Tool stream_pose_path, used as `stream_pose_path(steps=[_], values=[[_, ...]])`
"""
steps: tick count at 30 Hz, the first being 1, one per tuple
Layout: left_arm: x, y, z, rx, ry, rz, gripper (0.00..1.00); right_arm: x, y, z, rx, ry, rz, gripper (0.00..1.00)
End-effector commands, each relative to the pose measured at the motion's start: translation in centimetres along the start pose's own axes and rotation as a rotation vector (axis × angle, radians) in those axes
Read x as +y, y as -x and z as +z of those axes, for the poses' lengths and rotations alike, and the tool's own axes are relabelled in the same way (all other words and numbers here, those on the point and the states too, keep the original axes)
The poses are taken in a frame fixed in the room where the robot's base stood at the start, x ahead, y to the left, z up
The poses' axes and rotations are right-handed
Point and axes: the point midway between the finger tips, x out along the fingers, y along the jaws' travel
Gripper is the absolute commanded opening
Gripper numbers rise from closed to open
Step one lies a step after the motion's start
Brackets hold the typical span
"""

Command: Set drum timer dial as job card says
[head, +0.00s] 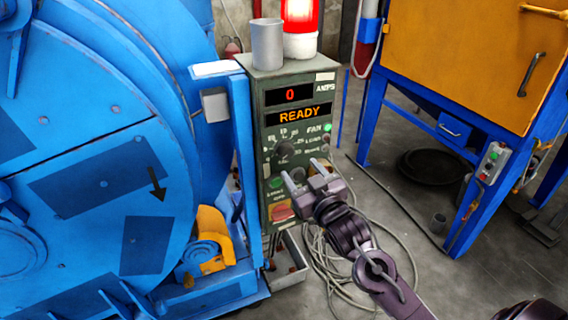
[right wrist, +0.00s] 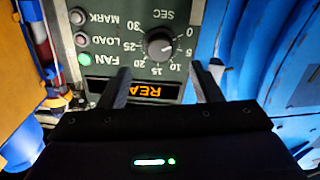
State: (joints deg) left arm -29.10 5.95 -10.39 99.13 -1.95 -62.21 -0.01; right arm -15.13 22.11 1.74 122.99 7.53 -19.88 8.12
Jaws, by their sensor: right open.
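The timer dial (head: 285,150) is a dark round knob on the green control panel (head: 258,190). In the right wrist view the dial (right wrist: 160,45) appears upside down, with a scale from 0 to 30 marked SEC; I cannot read its setting surely. My right gripper (head: 305,178) is open and empty in front of the panel, below and right of the dial in the head view. In the right wrist view its fingers (right wrist: 163,84) are apart, with the dial beyond them, untouched. The display (head: 299,114) reads READY. No readable job card shows. My left gripper is out of view.
The FAN lamp (head: 327,127) is lit green. A green button (head: 275,183) and red switch (head: 281,211) sit low on the panel. A grey cup (head: 267,44) and lit red beacon (head: 300,18) stand on top. The blue drum machine (head: 90,150) closes off the left.

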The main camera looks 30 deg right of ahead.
Motion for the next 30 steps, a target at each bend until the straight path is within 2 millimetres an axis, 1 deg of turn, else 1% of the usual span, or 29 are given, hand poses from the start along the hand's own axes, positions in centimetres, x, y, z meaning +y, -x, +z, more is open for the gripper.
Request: stream_pose_path(steps=[9,13,18,26,30], values=[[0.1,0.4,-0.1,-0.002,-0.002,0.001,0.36,0.1,-4.7,-0.1,0.0,0.0,0.001,0.58],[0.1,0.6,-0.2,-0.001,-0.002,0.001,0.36,0.0,-6.2,0.0,-0.001,0.0,0.0,0.58],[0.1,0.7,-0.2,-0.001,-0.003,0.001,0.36,0.0,-7.1,0.1,-0.003,0.0,-0.001,0.58],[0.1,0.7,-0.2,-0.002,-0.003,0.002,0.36,0.0,-7.2,0.1,-0.003,0.0,-0.001,0.58],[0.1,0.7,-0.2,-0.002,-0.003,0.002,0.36,0.0,-7.2,0.1,-0.003,0.0,-0.001,0.4]])
